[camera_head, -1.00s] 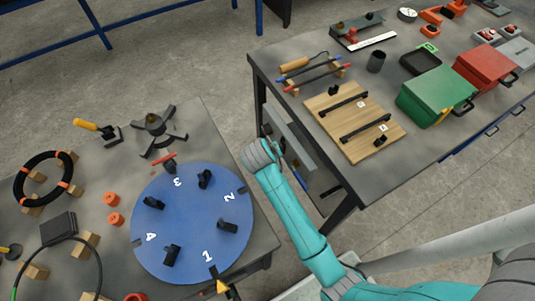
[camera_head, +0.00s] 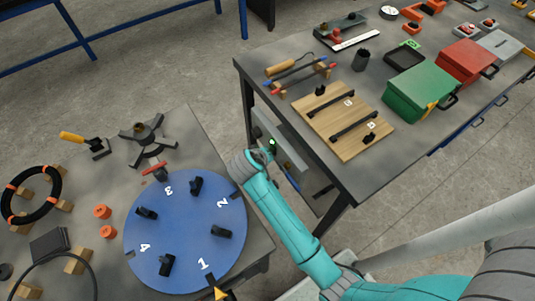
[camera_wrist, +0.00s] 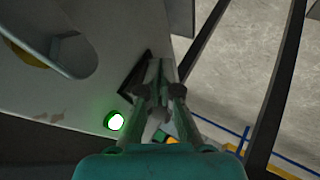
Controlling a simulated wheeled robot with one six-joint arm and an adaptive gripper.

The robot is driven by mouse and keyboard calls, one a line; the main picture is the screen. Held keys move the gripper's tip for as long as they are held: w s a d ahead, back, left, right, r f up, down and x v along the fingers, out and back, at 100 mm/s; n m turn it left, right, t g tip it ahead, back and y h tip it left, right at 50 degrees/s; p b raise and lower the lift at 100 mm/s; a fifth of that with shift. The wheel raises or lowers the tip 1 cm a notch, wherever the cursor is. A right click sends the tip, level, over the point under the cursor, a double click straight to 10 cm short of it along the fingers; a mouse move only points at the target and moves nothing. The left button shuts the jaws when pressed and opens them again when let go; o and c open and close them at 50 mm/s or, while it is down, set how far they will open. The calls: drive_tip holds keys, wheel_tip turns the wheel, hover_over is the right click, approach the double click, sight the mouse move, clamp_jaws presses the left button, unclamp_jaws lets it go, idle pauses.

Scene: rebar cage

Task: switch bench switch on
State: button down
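The bench switch panel (camera_head: 290,150) is a grey plate on the left side of the right-hand workbench. A green lamp (camera_head: 272,142) on it glows; the lamp also shows lit in the wrist view (camera_wrist: 115,121). In the wrist view a dark, narrow plate (camera_wrist: 134,76), which looks like the switch, is set in the panel just left of my fingertips. My gripper (camera_wrist: 161,82) has its fingers drawn together, with nothing seen between them. It is close to the panel; I cannot tell whether it touches the switch. In the head view my arm hides the fingers.
The right-hand workbench (camera_head: 300,128) carries a wooden board with handles (camera_head: 345,120), a green box (camera_head: 420,92) and a red box (camera_head: 466,62). A left table holds a blue numbered disc (camera_head: 185,230). A narrow floor gap lies between the benches, partly filled by my arm.

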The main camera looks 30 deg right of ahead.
drive_tip(key=shift+d+r, duration=0.15)
drive_tip(key=shift+r, duration=0.75)
